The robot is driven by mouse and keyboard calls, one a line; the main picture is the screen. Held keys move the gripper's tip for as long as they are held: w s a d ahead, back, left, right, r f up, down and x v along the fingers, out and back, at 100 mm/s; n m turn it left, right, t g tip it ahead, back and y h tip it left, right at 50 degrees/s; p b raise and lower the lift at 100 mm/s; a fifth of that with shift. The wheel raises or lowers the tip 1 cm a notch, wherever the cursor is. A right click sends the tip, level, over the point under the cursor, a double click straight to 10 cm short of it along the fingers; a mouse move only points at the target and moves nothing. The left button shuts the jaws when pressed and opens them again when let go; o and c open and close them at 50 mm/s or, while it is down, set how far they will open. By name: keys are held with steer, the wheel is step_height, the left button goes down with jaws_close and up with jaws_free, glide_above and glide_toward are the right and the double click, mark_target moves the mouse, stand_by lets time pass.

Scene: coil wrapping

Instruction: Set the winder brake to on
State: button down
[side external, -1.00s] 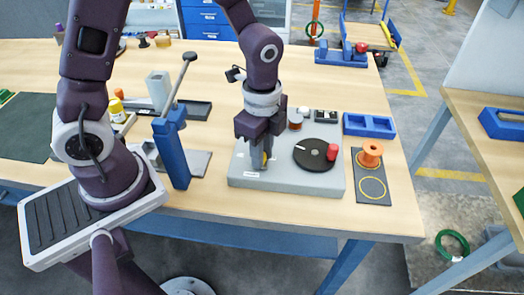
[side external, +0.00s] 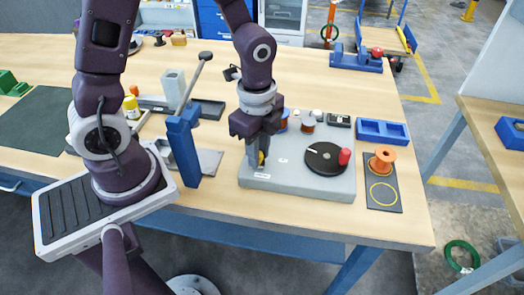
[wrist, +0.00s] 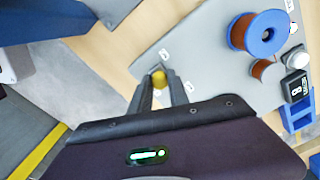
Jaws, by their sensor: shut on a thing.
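The winder is a grey base (side external: 300,182) with a black disc (side external: 326,158) and a red handle (side external: 344,156) on top. My gripper (side external: 258,158) points down at the left part of the base. Its fingers are shut on a small yellow knob (side external: 262,158), which I take to be the brake's grip. In the wrist view the yellow knob (wrist: 159,80) sits between my fingertips (wrist: 160,88). Small white labels (wrist: 163,54) lie on the base around it; their text is too small to read. The fingers hide part of the knob and what it stands on.
A blue-flanged copper spool (wrist: 258,33) and a smaller spool (side external: 308,122) stand behind my gripper. A blue post with a lever (side external: 184,148) rises to its left. A blue tray (side external: 383,132) and an orange spool on a dark mat (side external: 385,200) are to the right.

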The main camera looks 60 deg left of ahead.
steer(key=c, duration=1.3)
jaws_free()
steer(key=shift+s+a, duration=0.1)
steer(key=shift+o, duration=0.2)
step_height(320, 180, up, 7)
steer(key=shift+r, duration=0.1)
steer(key=s+a+r+n+t, duration=0.2)
steer(key=s+r+n+t, duration=0.3)
steer(key=s+r+n, duration=0.5)
step_height(320, 180, up, 2)
steer(key=n, duration=0.4)
steer(key=shift+s+t, duration=0.3)
